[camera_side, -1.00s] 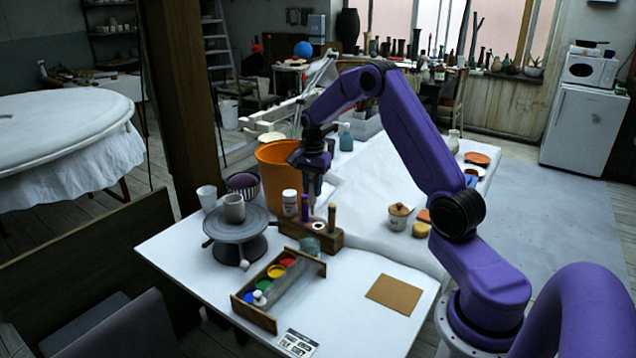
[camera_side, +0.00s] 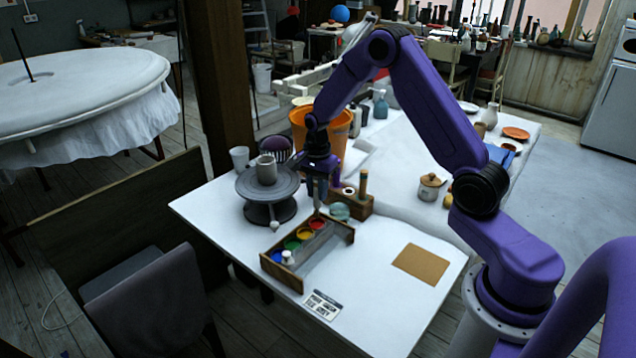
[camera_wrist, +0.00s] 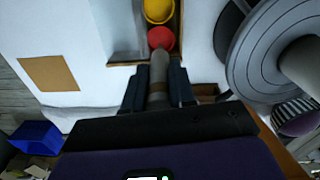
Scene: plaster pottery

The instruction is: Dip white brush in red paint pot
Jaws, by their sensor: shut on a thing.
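My gripper (camera_side: 320,187) is shut on a pale grey-white brush (camera_wrist: 158,72), which also shows as a thin shape under the fingers in the side view. The brush points down, just above the red paint pot (camera_side: 317,223). In the wrist view the red pot (camera_wrist: 161,38) lies right at the brush's far end, next to the yellow pot (camera_wrist: 158,10). I cannot tell whether the tip touches the paint. The red pot stands at the back end of a row of pots in a wooden tray (camera_side: 288,277).
A wooden brush block (camera_side: 359,206) with an upright handle (camera_side: 363,182) and a glass jar (camera_side: 339,211) are close behind. A turntable (camera_side: 254,184) with a cup (camera_side: 266,170) stands left, an orange bucket (camera_side: 339,132) behind.

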